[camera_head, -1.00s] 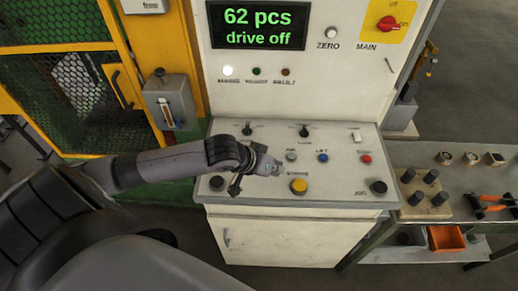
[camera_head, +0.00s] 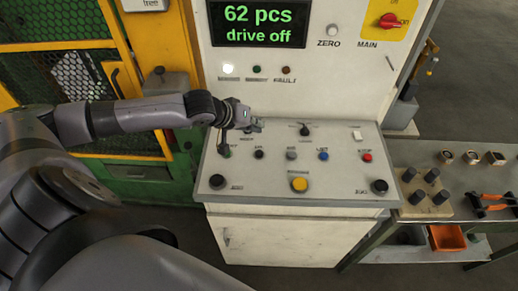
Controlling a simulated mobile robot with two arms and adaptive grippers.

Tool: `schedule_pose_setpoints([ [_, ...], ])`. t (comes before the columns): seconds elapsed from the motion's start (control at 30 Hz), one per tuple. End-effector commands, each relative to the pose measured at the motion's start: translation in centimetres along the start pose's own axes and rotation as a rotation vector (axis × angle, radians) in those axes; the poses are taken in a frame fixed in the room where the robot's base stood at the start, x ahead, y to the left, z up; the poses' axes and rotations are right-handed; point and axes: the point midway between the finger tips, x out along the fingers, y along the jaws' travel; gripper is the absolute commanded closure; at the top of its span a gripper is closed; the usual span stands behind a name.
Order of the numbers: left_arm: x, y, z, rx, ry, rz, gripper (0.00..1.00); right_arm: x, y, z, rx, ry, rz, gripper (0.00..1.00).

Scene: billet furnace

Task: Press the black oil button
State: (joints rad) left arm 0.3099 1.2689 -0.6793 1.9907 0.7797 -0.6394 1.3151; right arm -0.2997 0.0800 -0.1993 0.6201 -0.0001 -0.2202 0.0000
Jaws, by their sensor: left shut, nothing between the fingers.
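A small black button (camera_head: 259,154) sits in the middle row of buttons on the sloped grey control panel (camera_head: 335,200). Its label is too small to read, so I cannot confirm that it is the oil button. Two larger black buttons, one at the front left (camera_head: 217,182) and one at the front right (camera_head: 380,186), are also on the panel. My left gripper (camera_head: 255,125) is shut and empty above the panel's back left part, appearing behind the small black button and apart from it. It hides part of the back left switch. My right gripper is not in view.
Nearby on the panel are a grey button (camera_head: 291,154), a blue one (camera_head: 324,155), a red one (camera_head: 366,157) and a yellow one (camera_head: 299,184). The display (camera_head: 258,24) reads "62 pcs drive off". A side table (camera_head: 460,178) stands at the right.

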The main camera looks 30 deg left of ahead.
Motion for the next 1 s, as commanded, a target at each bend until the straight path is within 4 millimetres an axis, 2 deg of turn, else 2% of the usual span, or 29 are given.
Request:
schedule_pose_setpoints([
  [0.43,4.4,-3.2,3.2,0.001,0.0,0.0,1.0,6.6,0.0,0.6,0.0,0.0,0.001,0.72],
  [0.7,5.6,-4.1,4.1,0.001,0.0,0.0,1.0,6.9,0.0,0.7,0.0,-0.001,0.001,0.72],
  [1.0,5.6,-4.1,4.1,0.001,0.0,0.0,1.0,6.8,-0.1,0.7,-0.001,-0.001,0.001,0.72],
])
